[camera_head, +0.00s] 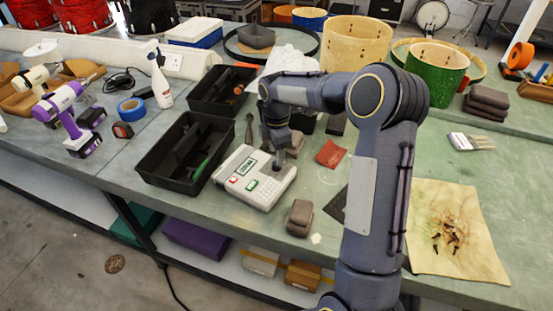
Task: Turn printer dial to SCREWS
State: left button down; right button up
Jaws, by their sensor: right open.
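The label printer (242,182) is a white box with a keypad, a small display and green and red marks. It lies on the green-grey bench, right of the front black tray. My right arm reaches over the bench from the lower right. Its open gripper (277,163) points down at the printer's back right corner. The gripper and wrist cover that part, so I cannot see the dial or its setting, nor whether the fingers touch it. My left gripper is not in view.
Two black trays (150,163) stand left of the printer. A grey block (300,217) sits near the front edge. A red sandpaper piece (331,154) lies to the right. Drum shells (357,43) stand behind. A stained cloth (455,262) with screws lies at right.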

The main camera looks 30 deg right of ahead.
jog(key=shift+r, duration=1.95)
jog(key=shift+s+r, duration=0.25)
jog(key=shift+r, duration=0.05)
jog(key=s+a+r+m+t+y, duration=0.1)
jog(key=s+a+r+m+t, duration=0.15)
jog(key=s+r+m, duration=0.4)
jog(key=s+a+r+m+t+y, duration=0.1)
jog(key=s+a+m, duration=0.2)
jog(key=s, duration=0.6)
jog(key=s+a+f+m+t+y, duration=0.1)
jog(key=s+a+m, duration=0.2)
jog(key=s, duration=0.3)
jog(key=s+a+f+m+t, duration=0.1)
jog(key=s+a+f+m, duration=0.1)
jog(key=s+m, duration=0.3)
jog(key=shift+s+a+f+y, duration=0.3)
jog(key=shift+s+a+y, duration=0.15)
jog(key=shift+s, duration=0.65)
